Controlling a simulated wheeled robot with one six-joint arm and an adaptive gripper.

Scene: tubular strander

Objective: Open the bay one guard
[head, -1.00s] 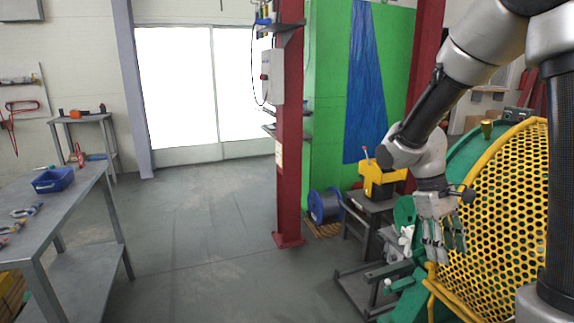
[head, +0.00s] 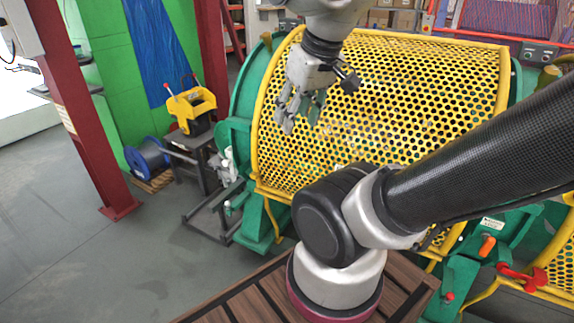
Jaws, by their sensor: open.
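A yellow perforated guard (head: 390,112), curved and framed in yellow tube, covers a green machine bay in the middle of the head view. It looks closed, its lower edge resting near the green frame (head: 238,150). My gripper (head: 298,118) hangs fingers down in front of the guard's upper left part, open and empty. I cannot tell whether its fingertips touch the mesh. My arm hides the guard's lower right part and whatever handle may be there.
A second yellow guard (head: 562,268) shows at the lower right, beside an orange handle (head: 487,245) and a red lever (head: 522,278). A red column (head: 88,125), a blue cable spool (head: 148,157) and a yellow device (head: 190,106) stand left. Grey floor (head: 60,235) is clear there.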

